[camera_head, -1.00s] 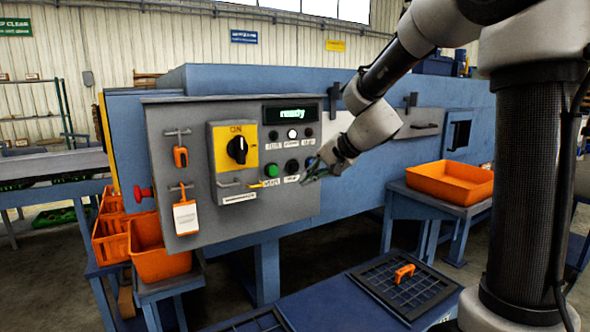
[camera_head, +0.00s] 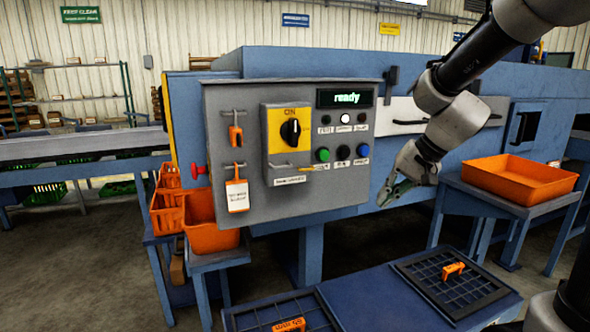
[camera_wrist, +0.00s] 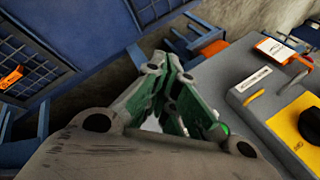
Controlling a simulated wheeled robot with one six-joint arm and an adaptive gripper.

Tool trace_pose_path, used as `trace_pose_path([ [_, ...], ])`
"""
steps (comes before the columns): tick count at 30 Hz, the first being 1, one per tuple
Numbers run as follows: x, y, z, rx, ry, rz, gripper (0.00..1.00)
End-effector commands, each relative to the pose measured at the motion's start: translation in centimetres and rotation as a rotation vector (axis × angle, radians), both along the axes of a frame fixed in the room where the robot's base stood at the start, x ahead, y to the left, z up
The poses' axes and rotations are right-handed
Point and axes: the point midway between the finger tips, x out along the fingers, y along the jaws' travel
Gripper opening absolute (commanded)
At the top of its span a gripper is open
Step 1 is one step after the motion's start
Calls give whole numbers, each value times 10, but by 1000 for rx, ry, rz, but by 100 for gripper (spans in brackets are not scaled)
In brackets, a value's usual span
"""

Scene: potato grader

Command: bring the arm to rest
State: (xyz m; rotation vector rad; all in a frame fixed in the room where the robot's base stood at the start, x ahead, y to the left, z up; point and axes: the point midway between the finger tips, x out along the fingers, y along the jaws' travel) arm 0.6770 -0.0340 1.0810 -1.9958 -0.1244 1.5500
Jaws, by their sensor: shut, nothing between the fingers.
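My gripper (camera_head: 393,192) is shut and empty in the head view. It hangs in the air right of the grey control panel (camera_head: 224,110), apart from it, with its fingers pointing down and left. In the wrist view my gripper (camera_wrist: 172,62) shows its green-edged fingers closed together, with the panel's face (camera_wrist: 215,75) at the right. My arm bends down from the top right of the head view. The panel's display reads "ready", and its black rotary switch (camera_head: 291,132) sits on a yellow plate under "ON".
An orange tray (camera_head: 520,198) stands on a blue stand right of my gripper. A blue table (camera_head: 385,300) with black grid trays lies below in front. Orange bins (camera_head: 212,238) stand below the panel's left side.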

Motion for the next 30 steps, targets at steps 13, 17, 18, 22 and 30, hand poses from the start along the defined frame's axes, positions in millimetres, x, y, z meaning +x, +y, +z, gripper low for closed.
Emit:
trace_pose_path([
  [13, -205, -114, 23, -539, -22, 290, 0],
  [17, -215, -116, 33, -556, -88, 274, 0],
  [18, -216, -116, 36, -558, -104, 269, 0],
  [22, -217, -115, 40, -560, -120, 264, 0],
  [30, -216, -115, 40, -558, -120, 263, 0],
])
